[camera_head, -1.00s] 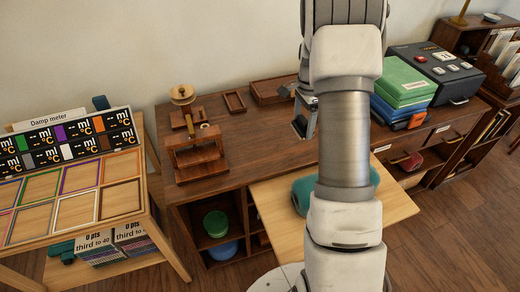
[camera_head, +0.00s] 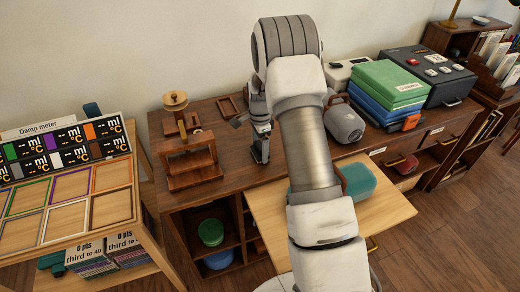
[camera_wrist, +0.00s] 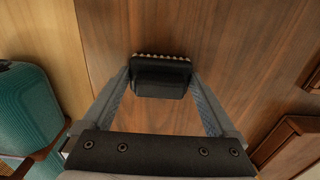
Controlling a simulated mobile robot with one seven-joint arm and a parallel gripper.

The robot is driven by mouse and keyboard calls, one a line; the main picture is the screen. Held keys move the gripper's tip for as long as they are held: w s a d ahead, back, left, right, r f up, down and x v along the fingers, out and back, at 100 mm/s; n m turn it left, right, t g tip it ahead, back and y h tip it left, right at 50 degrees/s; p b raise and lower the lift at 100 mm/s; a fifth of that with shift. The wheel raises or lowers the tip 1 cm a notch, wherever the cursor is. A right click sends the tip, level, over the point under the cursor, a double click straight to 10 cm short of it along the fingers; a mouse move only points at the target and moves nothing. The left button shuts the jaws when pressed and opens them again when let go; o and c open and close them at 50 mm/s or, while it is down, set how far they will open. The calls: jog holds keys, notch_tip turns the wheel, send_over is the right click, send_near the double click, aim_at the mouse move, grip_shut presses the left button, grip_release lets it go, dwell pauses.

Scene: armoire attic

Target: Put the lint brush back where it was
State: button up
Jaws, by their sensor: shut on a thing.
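The lint brush (camera_wrist: 160,80) looks like a small black block with a row of pale bristles or teeth along its far edge. It shows in the wrist view, between the fingertips of my gripper (camera_wrist: 161,88), which is shut on it. In the head view my gripper (camera_head: 261,150) points down at the dark wooden desk (camera_head: 232,172), near the front edge and right of the wooden press. The brush is not clearly made out there. I cannot tell whether it touches the desk top.
A wooden press (camera_head: 190,165) stands left of my gripper. A small wooden tray (camera_head: 228,107) lies behind it. A grey canister (camera_head: 345,124) and green and blue boxes (camera_head: 390,82) are on the right. A teal canister (camera_head: 358,181) sits on the pull-out board (camera_head: 385,213).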

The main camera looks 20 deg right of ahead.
jog(key=shift+f, duration=0.15)
jog(key=shift+f, duration=0.1)
jog(key=o, duration=0.9)
jog(key=shift+o, duration=0.2)
